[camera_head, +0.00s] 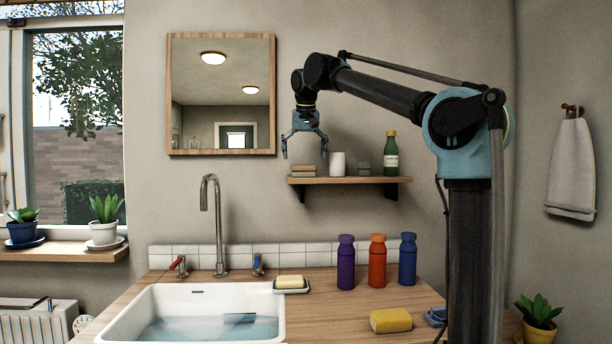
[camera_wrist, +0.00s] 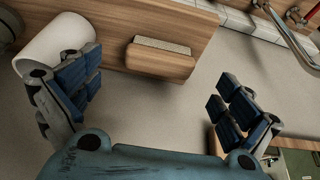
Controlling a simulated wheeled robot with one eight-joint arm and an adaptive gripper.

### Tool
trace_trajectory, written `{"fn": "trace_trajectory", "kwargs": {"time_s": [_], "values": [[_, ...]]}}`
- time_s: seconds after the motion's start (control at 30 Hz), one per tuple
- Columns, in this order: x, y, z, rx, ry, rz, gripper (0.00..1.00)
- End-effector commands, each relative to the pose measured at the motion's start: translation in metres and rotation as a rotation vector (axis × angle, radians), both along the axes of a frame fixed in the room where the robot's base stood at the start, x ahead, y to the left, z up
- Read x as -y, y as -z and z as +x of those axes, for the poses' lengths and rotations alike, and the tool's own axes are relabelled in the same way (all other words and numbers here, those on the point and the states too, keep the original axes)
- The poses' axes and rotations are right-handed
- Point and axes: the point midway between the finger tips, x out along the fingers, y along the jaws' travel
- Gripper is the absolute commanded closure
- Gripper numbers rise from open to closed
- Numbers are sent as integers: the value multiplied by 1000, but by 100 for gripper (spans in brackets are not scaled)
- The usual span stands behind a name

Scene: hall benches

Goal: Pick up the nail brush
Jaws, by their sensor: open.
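The nail brush (camera_head: 303,171) lies on the left part of the wooden wall shelf (camera_head: 350,181). In the wrist view the nail brush (camera_wrist: 158,62) shows as a rounded wooden block with a strip of grey bristles along one long side. My gripper (camera_head: 305,153) hangs pointing down at the left part of the shelf, with its blue fingers spread. In the wrist view the open gripper (camera_wrist: 158,88) has nothing between its fingers, and the brush appears beyond them, roughly central. The fingers look apart from the brush.
A white cup (camera_head: 338,163) stands just right of the brush and shows close to the left finger in the wrist view (camera_wrist: 50,48). A grey-green block (camera_head: 363,168) and a green bottle (camera_head: 391,154) stand further right. The tap (camera_head: 217,225) rises below left.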

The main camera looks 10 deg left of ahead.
Motion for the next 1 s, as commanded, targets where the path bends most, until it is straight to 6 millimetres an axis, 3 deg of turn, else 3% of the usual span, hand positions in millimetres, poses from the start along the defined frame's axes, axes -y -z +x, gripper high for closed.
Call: {"fn": "trace_trajectory", "kwargs": {"time_s": [0.4, 0.7, 0.77, 0.9, 1.0], "values": [[-5, 40, 24, 0, 1, 0, 2], [-5, 44, 26, 0, 2, 1, 2], [-5, 44, 26, 0, 2, 1, 13], [-5, 44, 26, 0, 2, 0, 45], [-4, 44, 26, 0, 2, 0, 49]]}}
